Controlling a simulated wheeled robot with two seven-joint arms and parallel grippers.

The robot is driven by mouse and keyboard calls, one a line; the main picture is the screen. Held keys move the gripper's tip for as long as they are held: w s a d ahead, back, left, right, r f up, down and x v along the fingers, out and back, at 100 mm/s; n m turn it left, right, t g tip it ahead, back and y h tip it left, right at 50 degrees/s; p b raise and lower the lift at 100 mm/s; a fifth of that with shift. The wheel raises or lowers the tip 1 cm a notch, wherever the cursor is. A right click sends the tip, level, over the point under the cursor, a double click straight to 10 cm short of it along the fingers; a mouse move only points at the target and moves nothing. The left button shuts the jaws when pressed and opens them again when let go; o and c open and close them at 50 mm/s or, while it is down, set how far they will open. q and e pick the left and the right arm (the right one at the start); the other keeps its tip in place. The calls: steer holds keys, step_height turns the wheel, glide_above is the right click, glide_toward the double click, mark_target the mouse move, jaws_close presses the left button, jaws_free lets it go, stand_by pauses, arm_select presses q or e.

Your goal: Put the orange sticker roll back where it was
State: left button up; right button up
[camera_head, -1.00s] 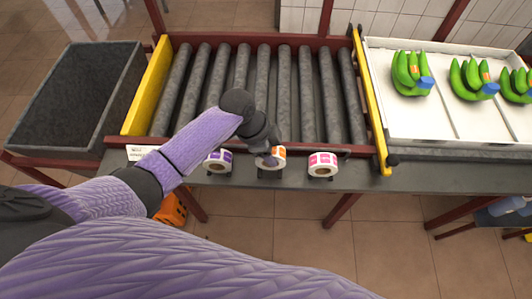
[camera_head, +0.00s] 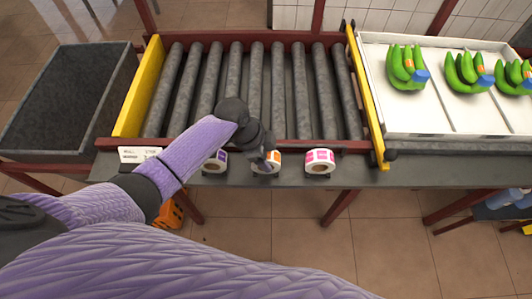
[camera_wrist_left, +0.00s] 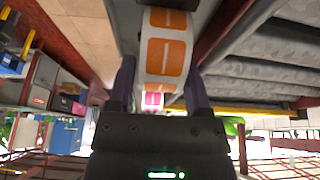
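The orange sticker roll (camera_head: 264,168) is between the purple sticker roll (camera_head: 216,162) and the pink sticker roll (camera_head: 320,161), at the front edge of the conveyor table. My left gripper (camera_head: 268,158) is over it and covers part of it. In the left wrist view the roll (camera_wrist_left: 166,50) shows white with orange labels, and the two dark fingers (camera_wrist_left: 160,88) lie close against its two sides. I cannot tell whether the roll's weight rests on its small dark holder. My right gripper is not in view.
The roller conveyor (camera_head: 258,85) lies behind the rolls. A dark empty bin (camera_head: 70,95) stands at the left. A white tray (camera_head: 430,112) with green banana bunches stands at the right. A white label card (camera_head: 138,154) is left of the purple roll.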

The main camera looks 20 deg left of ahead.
arm_select(q)
steer(key=p+v, duration=0.4)
steer(key=v, duration=0.9)
steer(key=shift+d, duration=0.2)
stand_by(0.6)
